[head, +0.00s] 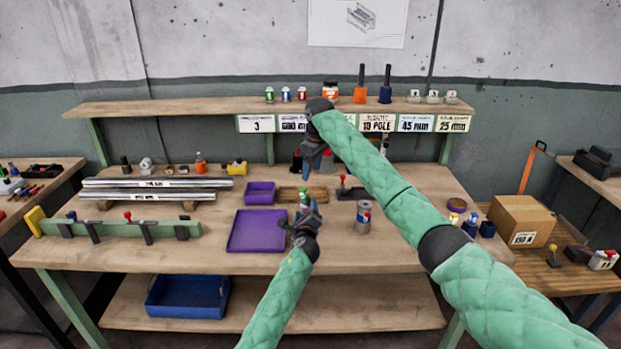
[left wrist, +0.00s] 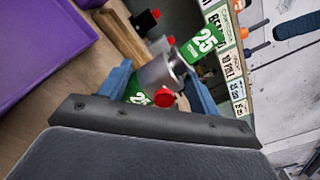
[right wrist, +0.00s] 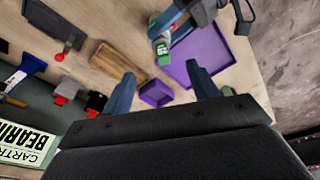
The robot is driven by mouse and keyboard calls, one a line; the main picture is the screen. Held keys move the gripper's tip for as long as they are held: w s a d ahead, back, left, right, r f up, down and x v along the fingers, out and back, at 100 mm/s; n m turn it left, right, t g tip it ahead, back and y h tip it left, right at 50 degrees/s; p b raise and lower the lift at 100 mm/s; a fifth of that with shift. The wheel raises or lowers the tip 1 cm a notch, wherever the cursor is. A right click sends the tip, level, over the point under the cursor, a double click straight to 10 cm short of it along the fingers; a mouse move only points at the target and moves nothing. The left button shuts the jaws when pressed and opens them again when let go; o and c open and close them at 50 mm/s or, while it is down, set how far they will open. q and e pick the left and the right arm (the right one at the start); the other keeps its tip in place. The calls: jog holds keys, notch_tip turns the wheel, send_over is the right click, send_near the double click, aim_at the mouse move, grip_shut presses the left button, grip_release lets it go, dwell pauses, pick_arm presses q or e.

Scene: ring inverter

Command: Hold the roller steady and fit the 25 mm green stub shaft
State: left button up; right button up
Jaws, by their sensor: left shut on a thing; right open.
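My left gripper (head: 304,217) is shut on the green stub shaft (head: 304,198), held upright above the bench, just right of the large purple tray. In the left wrist view it is a grey metal cylinder (left wrist: 163,72) between the fingers, with green parts marked 25. Its green end also shows in the right wrist view (right wrist: 163,52). My right gripper (head: 309,160) is open and empty, higher up and behind the left one; its fingers are apart in the right wrist view (right wrist: 162,85). Two long silver cylinders, seemingly rollers (head: 190,183), lie across wooden supports at the left, apart from both grippers.
A large purple tray (head: 238,245) and a small purple bin (head: 260,187) stand mid-bench. A wooden block (head: 289,192) is beside the bin. A grey can (head: 363,220) stands right of my left gripper. A green fixture (head: 110,230) lines the front left.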

jog(key=shift+r, duration=0.4)
jog(key=shift+r, duration=0.3)
jog(key=c, duration=0.6)
jog(key=r, duration=0.3)
jog(key=shift+w+a+t, duration=0.2)
jog(key=shift+w+t, duration=0.1)
jog(key=shift+w, duration=0.05)
grip_shut()
jog(key=g+h, duration=0.1)
jog(key=h, duration=0.1)
send_over(304, 189)
jog(key=shift+m, duration=0.4)
notch_tip(304, 189, down, 4)
jog(key=shift+s+f, duration=0.1)
jog(key=shift+f, duration=0.1)
jog(key=shift+a+g, duration=0.15)
jog(key=shift+g, duration=0.15)
jog(key=shift+m, duration=0.3)
jog(key=shift+f, duration=3.05)
